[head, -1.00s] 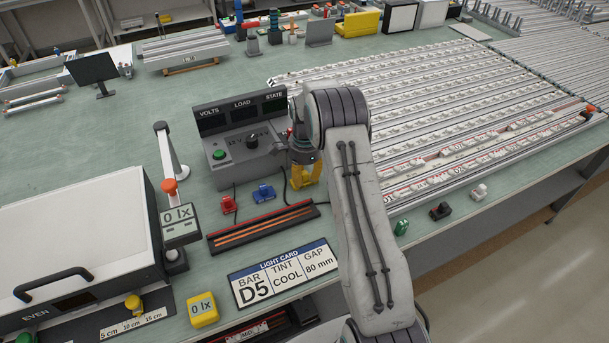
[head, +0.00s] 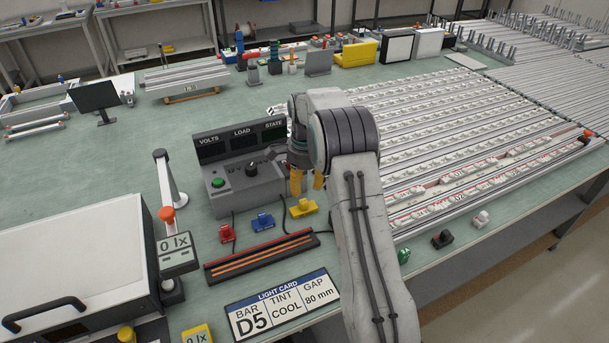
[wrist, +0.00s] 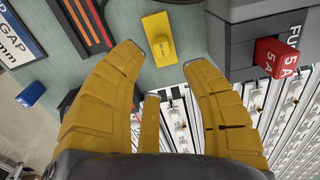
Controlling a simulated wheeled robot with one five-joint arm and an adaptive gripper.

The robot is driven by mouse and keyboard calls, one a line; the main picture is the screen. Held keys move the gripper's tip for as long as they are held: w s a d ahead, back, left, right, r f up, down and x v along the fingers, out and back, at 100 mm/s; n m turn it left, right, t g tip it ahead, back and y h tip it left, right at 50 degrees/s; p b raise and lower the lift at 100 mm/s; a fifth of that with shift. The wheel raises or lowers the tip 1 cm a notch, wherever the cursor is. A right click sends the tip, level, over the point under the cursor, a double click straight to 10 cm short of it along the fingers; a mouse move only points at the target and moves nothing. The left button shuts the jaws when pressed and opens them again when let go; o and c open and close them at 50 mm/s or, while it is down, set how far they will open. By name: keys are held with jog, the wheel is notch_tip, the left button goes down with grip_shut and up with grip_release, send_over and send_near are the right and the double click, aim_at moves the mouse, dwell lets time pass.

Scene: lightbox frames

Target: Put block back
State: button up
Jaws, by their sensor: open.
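A small yellow block (head: 303,208) lies on the green bench in front of the meter box. In the wrist view the yellow block (wrist: 159,38) lies just beyond and between my fingertips, clear of both. My gripper (head: 308,190) hangs above and behind it with its yellow fingers apart and nothing between them, as the wrist view also shows (wrist: 165,58). A red block (head: 227,233) and a blue block (head: 263,222) lie to the left. A green block (head: 403,256), a black block (head: 442,240) and a white block (head: 481,218) stand along the bench's front edge.
The meter box (head: 238,168) stands close left of my gripper; its red 5 A fuse (wrist: 277,58) shows in the wrist view. Rows of light bars (head: 450,150) fill the right. A striped lead strip (head: 262,258) and light card (head: 281,303) lie in front.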

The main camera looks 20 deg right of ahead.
aim_at(304, 202)
jog(key=s+a+r+n+t+b, duration=0.1)
jog(key=s+a+r+n, duration=0.3)
jog(key=s+r, duration=0.3)
jog(key=s+a+r+n+t+b, duration=0.1)
jog(key=s+a+r+n, duration=0.35)
jog(key=s+r, duration=0.35)
jog(key=s+a+f+n, duration=0.1)
jog(key=s+n, duration=0.3)
jog(key=s, duration=0.5)
jog(key=s+a+f+n+t, duration=0.1)
jog(key=s+a+f+n, duration=0.1)
jog(key=s+n, duration=0.3)
jog(key=shift+s+f, duration=0.65)
jog(key=shift+s, duration=1.65)
jog(key=shift+a+n, duration=0.1)
jog(key=shift+n, duration=0.15)
